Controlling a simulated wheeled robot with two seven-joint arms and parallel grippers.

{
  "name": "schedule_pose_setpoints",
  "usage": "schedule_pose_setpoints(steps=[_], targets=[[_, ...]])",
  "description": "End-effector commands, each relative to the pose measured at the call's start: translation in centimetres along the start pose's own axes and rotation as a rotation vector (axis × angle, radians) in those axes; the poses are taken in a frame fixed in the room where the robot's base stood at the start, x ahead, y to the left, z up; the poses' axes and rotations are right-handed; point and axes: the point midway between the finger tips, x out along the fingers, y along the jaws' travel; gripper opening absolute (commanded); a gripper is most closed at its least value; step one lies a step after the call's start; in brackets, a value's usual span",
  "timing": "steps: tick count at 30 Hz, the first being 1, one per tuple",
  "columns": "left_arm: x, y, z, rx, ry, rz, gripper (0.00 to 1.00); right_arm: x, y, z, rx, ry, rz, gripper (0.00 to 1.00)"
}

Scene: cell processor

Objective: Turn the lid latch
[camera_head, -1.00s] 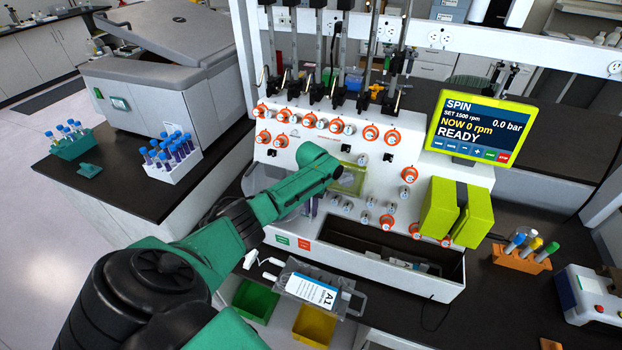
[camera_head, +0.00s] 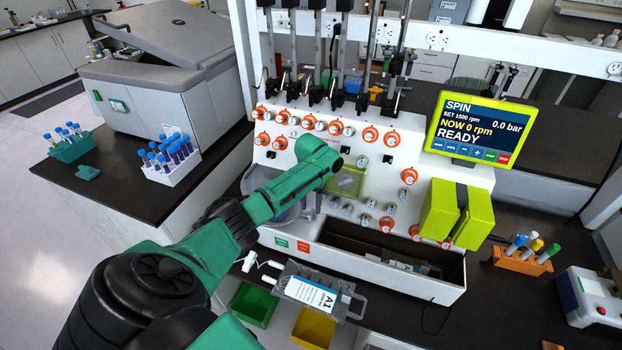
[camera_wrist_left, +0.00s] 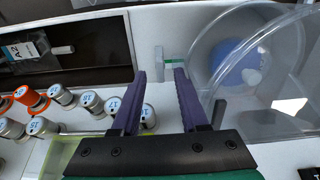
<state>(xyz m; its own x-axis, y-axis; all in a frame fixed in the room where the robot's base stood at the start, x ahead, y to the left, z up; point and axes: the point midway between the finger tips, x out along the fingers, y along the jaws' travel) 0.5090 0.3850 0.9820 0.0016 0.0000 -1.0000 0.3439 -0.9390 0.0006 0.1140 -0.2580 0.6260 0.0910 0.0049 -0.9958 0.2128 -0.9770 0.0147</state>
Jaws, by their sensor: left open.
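The lid latch (camera_wrist_left: 171,61) is a small pale piece with a green stripe, seen in the left wrist view on the white machine panel. The clear domed lid (camera_wrist_left: 270,75) is to its right, with a round blue part (camera_wrist_left: 236,64) visible through it. My left gripper (camera_wrist_left: 158,75) is open. Its two purple fingers point toward the latch, which shows between and just beyond the tips; I see no contact. In the head view my left wrist covers the gripper and latch, and the lid (camera_head: 262,178) shows partly behind my arm.
Knobs labelled ST (camera_wrist_left: 42,127) and an orange knob (camera_wrist_left: 30,97) crowd the panel left of the fingers. An open recess (camera_wrist_left: 90,50) holds a labelled pack. In the head view, a screen (camera_head: 480,128) reads SPIN, READY, 0 rpm. A bag labelled A1 (camera_head: 312,292) hangs at the front.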

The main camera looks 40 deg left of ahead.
Motion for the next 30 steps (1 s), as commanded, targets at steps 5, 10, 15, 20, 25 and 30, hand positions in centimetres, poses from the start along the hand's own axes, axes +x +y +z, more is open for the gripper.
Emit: schedule_pose_setpoints(steps=[5, 10, 15, 20, 25, 30], targets=[[-3.4, 0.0, -0.1, 0.001, 0.005, 0.0, 0.44, 0.8, 0.1, 0.1, 0.0, 0.0, 0.001, 0.5], [-7.0, 0.0, -0.2, -0.001, 0.007, 0.002, 0.44, 1.7, 0.1, 0.2, 0.0, 0.0, 0.002, 0.5], [-10.3, 0.1, -0.2, -0.001, 0.007, 0.002, 0.44, 2.5, 0.1, 0.3, 0.0, 0.0, 0.002, 0.5], [-11.8, 0.0, -0.1, 0.0, 0.004, 0.0, 0.44, 2.6, 0.1, 0.3, 0.0, 0.0, 0.002, 0.5], [-12.0, 0.0, -0.1, -0.001, 0.003, -0.001, 0.44, 2.6, 0.1, 0.3, 0.0, 0.0, 0.002, 0.5], [-11.9, 0.0, -0.1, -0.001, 0.003, -0.001, 0.44, 2.6, 0.1, 0.3, 0.0, 0.0, 0.002, 0.5]])
